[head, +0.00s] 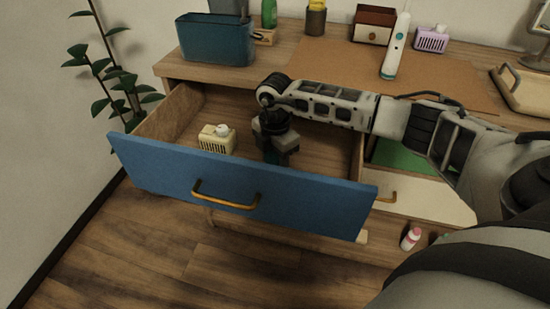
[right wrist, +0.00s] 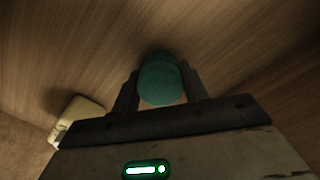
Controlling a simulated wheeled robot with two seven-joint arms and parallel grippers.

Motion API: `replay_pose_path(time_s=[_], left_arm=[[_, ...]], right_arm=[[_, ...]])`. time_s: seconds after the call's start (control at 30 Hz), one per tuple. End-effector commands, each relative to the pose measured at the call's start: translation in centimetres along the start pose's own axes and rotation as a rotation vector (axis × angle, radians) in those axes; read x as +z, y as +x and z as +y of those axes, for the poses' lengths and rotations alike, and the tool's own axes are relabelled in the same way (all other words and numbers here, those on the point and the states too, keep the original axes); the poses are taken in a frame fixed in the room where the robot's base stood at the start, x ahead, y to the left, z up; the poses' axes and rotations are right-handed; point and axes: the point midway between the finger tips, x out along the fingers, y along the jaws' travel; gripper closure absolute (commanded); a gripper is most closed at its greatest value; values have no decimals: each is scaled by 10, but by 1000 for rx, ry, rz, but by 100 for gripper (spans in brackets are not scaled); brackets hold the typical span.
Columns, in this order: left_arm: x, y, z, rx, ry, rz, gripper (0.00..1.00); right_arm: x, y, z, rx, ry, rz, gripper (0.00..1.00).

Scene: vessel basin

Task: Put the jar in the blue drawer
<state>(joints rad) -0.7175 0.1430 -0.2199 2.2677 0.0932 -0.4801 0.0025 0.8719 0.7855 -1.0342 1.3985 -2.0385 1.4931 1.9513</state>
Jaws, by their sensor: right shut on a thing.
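The blue drawer (head: 300,201) is pulled open, and its wooden inside shows. My right gripper (head: 275,158) reaches down into it, near the middle. In the right wrist view my right gripper (right wrist: 158,90) is shut on a teal rounded thing (right wrist: 160,82), which looks like the jar. The drawer floor (right wrist: 70,50) lies beyond it; I cannot tell whether the jar touches it. In the head view the jar is hidden by the gripper and the drawer front. My left gripper is not in view.
A cream basket-like item (head: 216,139) sits in the drawer left of my right gripper; it also shows in the right wrist view (right wrist: 82,115). A blue bin (head: 215,42) stands on the desk above. A pink-and-white bottle (head: 410,239) is low at the right.

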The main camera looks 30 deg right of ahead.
Motion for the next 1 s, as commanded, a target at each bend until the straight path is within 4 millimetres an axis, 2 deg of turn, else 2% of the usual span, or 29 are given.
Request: replay_pose_path(time_s=[0.03,0.07,0.1,0.13,0.4,0.53,1.0], left_arm=[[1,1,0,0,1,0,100],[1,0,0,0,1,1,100],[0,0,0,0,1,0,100],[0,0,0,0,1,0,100],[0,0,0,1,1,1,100],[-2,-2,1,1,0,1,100],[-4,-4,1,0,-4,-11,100]], right_arm=[[0,3,0,0,0,0,81],[0,2,0,-1,0,0,51],[0,2,0,-1,0,0,39],[0,2,0,-1,0,0,34],[0,1,0,-1,0,0,34],[0,-8,0,2,0,1,34],[0,-101,0,3,-1,0,34]])
